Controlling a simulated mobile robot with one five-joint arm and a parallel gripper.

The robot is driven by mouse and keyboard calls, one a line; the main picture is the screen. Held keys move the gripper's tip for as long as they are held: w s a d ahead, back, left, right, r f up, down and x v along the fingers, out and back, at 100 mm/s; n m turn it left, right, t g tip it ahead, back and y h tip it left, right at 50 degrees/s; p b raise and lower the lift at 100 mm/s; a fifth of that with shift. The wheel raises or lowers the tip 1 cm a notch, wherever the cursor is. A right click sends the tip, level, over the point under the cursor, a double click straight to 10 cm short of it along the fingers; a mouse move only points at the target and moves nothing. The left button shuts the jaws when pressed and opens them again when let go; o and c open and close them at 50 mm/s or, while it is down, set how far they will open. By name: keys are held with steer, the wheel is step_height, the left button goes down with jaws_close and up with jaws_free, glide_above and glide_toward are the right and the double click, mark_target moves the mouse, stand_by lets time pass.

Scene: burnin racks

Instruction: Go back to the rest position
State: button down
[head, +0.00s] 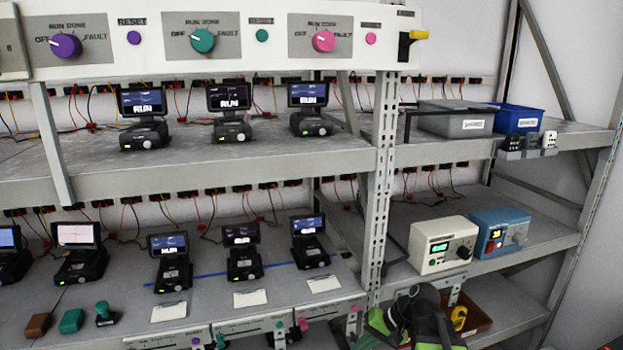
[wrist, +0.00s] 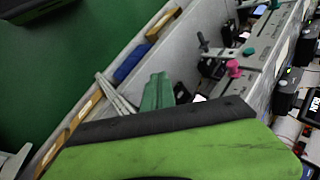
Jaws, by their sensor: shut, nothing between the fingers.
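My gripper (wrist: 160,125) fills the lower part of the wrist view as a broad green body with a black front edge. It is shut and holds nothing. In the head view my green and black arm end (head: 415,318) shows at the bottom edge, right of centre, in front of the right-hand rack bay. Its fingertips are hard to make out there.
The lower shelf (head: 215,300) carries several small screen units and white cards. A cream meter (head: 443,245) and a blue meter (head: 499,232) stand on the right shelf. A brown tray (head: 474,322) is close beside my arm. Green floor (wrist: 60,60) shows in the wrist view.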

steer(key=s+a+f+n+g+h, duration=0.1)
steer(key=s+a+f+n+h, duration=0.1)
steer(key=s+a+f+h, duration=0.15)
steer(key=s+d+f+h, duration=0.1)
steer(key=d+h, duration=0.2)
steer(key=d, duration=0.3)
steer(key=shift+s+f, duration=0.2)
steer(key=shift+s, duration=0.15)
